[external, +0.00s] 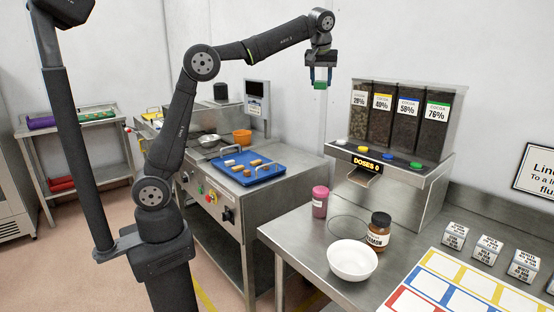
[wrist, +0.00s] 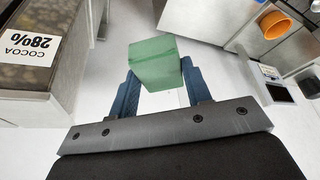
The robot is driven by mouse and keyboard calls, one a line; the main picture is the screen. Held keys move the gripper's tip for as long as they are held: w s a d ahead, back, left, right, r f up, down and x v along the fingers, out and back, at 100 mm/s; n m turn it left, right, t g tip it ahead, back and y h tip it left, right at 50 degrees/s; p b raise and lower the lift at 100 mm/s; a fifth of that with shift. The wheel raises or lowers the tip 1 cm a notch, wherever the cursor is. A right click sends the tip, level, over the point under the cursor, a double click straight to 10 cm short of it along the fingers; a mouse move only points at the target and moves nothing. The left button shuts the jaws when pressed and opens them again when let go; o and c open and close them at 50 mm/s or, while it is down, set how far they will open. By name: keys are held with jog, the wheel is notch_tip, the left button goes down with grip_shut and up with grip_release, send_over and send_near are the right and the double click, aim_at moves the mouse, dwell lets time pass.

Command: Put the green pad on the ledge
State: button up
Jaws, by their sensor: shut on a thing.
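My gripper (external: 319,77) is raised in the air, left of the cocoa dispenser and in front of the wall. It is shut on the green pad (external: 320,85), a small green block. In the wrist view the green pad (wrist: 156,63) sits between the two blue fingers of my gripper (wrist: 158,85). It hangs clear of any surface. I cannot tell which surface is the ledge.
The cocoa dispenser (external: 400,160) stands on the right bench with coloured buttons. A white bowl (external: 352,262), a brown jar (external: 378,232) and a pink jar (external: 320,203) stand before it. A blue tray (external: 268,178) with small pieces and an orange bowl (external: 242,137) are on the left machine.

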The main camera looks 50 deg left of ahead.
jog(key=w+a+f+n+g, duration=0.15)
jog(key=w+a+f, duration=0.25)
jog(key=a, duration=0.8)
jog(key=w+a+f+n+y, duration=0.1)
jog(key=w+a+f+n, duration=0.25)
jog(key=a, duration=0.95)
jog(key=w+a+f+n+g, duration=0.1)
jog(key=w+a+f, duration=0.35)
jog(key=a, duration=0.75)
jog(key=s+a+f+n+g, duration=0.15)
jog(key=s+a+f, duration=0.3)
jog(key=a, duration=0.65)
jog(key=s+a+f+n+t, duration=0.1)
jog(key=s+a+f+n, duration=0.3)
jog(key=a, duration=0.7)
jog(key=s+a+f+g, duration=0.1)
jog(key=s+a+f, duration=0.1)
jog(key=a+f, duration=0.65)
jog(key=shift+n+y, duration=0.25)
jog(key=shift+y, duration=0.25)
jog(key=a+f, duration=0.1)
jog(key=f, duration=0.1)
jog(key=a+f, duration=0.1)
jog(key=a, duration=0.1)
jog(key=shift+s+f, duration=0.4)
jog(key=shift+f, duration=2.1)
